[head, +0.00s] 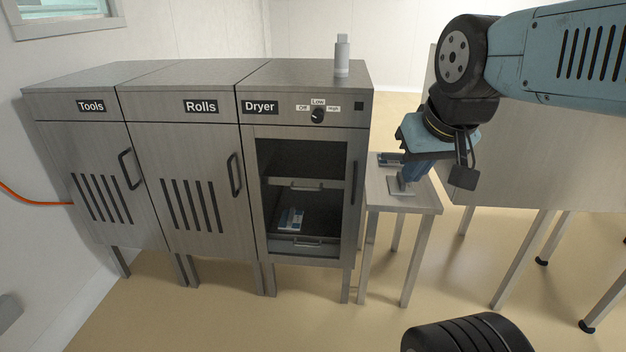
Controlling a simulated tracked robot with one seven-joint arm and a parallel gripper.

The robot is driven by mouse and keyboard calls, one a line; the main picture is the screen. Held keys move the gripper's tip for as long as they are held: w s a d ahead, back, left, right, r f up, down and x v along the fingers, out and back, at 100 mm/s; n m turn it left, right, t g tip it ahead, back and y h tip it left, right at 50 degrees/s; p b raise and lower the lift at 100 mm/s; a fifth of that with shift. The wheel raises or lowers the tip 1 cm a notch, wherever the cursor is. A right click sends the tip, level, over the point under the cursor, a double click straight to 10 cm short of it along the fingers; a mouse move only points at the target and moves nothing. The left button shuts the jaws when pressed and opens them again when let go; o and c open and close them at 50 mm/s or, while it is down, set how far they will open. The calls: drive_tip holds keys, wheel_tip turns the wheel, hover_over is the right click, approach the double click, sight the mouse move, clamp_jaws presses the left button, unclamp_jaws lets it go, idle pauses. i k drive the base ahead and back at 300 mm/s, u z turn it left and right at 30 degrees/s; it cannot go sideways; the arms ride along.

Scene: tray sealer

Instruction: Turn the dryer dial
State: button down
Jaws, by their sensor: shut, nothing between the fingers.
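The dryer (308,88) is the rightmost of the steel cabinets, with a labelled front panel. Its dial (317,116) is a small black knob below the labels Off, Low and High. The dial is too small to tell surely which label it points to. My gripper (403,187) hangs from the blue arm at the right of the dryer, low over a small side table. It is apart from the dial, to its right and lower in the picture. It is shut and holds nothing. Its fingertips are small and hard to make out.
A blue-and-white packet (291,218) lies inside the dryer. The small side table (427,197) carries another blue item (389,158) close to my gripper. Rolls (190,165) and Tools (95,165) cabinets stand left.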

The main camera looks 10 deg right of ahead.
sight(318, 115)
drive_tip(key=z, duration=0.05)
drive_tip(key=k, duration=0.5)
drive_tip(key=z, duration=1.05)
drive_tip(key=i, duration=1.45)
drive_tip(key=u, duration=1.8)
